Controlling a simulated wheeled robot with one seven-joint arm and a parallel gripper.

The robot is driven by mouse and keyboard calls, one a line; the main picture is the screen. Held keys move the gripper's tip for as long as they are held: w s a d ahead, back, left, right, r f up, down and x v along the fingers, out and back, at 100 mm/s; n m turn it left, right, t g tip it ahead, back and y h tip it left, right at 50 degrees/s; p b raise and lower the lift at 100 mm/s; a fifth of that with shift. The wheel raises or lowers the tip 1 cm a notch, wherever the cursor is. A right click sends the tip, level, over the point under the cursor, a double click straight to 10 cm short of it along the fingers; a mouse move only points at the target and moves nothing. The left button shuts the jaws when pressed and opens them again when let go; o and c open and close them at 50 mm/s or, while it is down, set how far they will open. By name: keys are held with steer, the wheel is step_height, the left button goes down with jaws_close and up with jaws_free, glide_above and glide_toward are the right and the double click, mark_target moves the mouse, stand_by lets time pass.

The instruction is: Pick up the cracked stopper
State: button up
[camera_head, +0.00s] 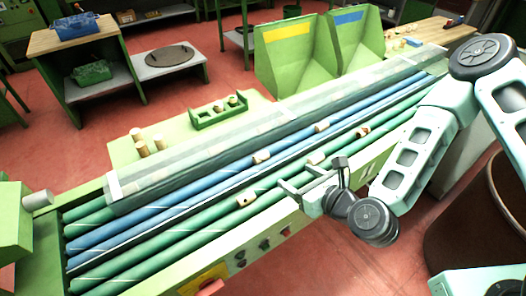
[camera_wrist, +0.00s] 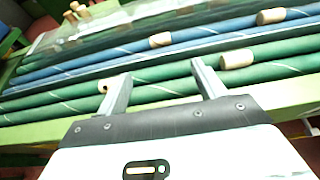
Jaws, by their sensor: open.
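Several cork stoppers lie on the long blue and green rollers. One on the near green roller (camera_head: 245,201) has a dark spot; it also shows in the wrist view (camera_wrist: 103,87), by the left finger. A plain one (camera_head: 317,158) lies near the right finger, also in the wrist view (camera_wrist: 236,60). Another, farther right (camera_head: 364,131), has a dark reddish mark. Two lie on blue rollers (camera_head: 261,158) (camera_head: 321,127). I cannot tell which is cracked. My gripper (camera_head: 294,179) is open and empty above the near green rollers, between the dark-spotted and plain stoppers.
A clear guard (camera_head: 200,160) runs along the far side of the rollers. Beyond it stand upright stoppers (camera_head: 142,148) and a green rack (camera_head: 219,113) on a side table. Two green bins (camera_head: 295,62) stand behind. The machine's front edge has control knobs (camera_head: 264,244).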

mark_target(263, 158)
steer(key=b+x, duration=0.1)
steer(key=b, duration=0.2)
steer(key=b+x, duration=0.2)
steer(key=b, duration=0.1)
steer(key=shift+w+f+b, duration=0.25)
steer(key=shift+f+b, duration=0.15)
steer(key=b, duration=0.2)
steer(key=a+b, duration=0.1)
steer(key=b, duration=0.1)
steer(key=shift+w+f, duration=0.25)
steer(key=shift+w, duration=0.1)
steer(key=x, duration=0.5)
steer(key=shift+w+a+r+p, duration=0.1)
steer(key=shift+w+a+p, duration=0.1)
steer(key=shift+w+p, duration=0.25)
steer(key=shift+f+p+x, duration=0.15)
steer(key=shift+p+x, duration=0.15)
steer(key=shift+x, duration=1.2)
steer(key=shift+f+p+x, duration=0.1)
steer(key=shift+p+x, duration=0.15)
steer(key=shift+x, duration=1.3)
steer(key=shift+s, duration=0.1)
steer(key=c, duration=1.1)
